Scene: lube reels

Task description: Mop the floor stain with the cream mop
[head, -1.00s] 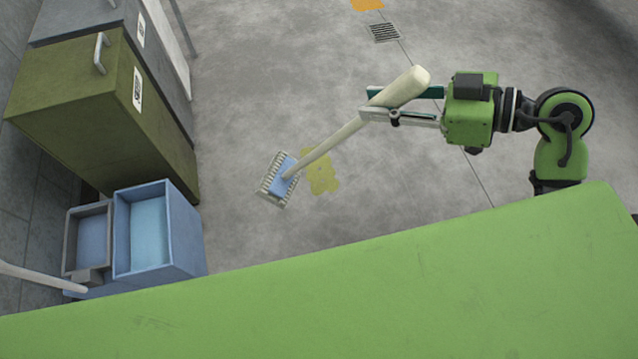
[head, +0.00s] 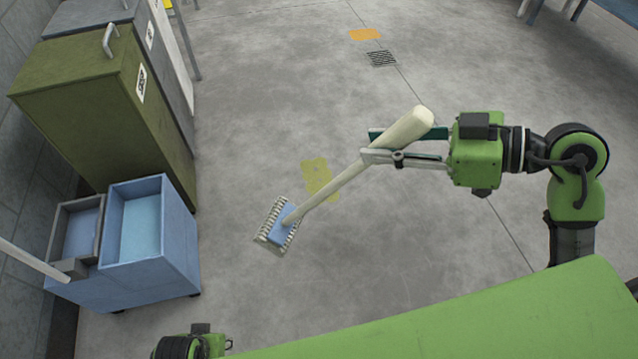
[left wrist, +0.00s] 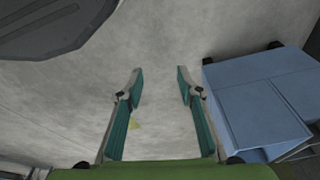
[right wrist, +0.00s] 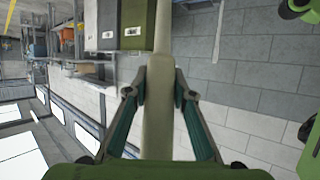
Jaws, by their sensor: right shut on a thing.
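The cream mop (head: 352,178) is held aslant over the floor, its thick handle end up and its head (head: 278,226) with a blue block and cream strands low at the left. My right gripper (head: 385,146) is shut on the handle, which also fills the middle of the right wrist view (right wrist: 158,105). The yellow floor stain (head: 318,177) lies just behind the mop head, partly covered by the handle. I cannot tell whether the head touches the floor.
A blue mop bucket (head: 150,240) with a grey wringer (head: 75,235) and a pale pole (head: 30,260) stand at the left, by an olive cabinet (head: 110,100). An orange patch (head: 365,34) and a drain grate (head: 382,59) lie farther back.

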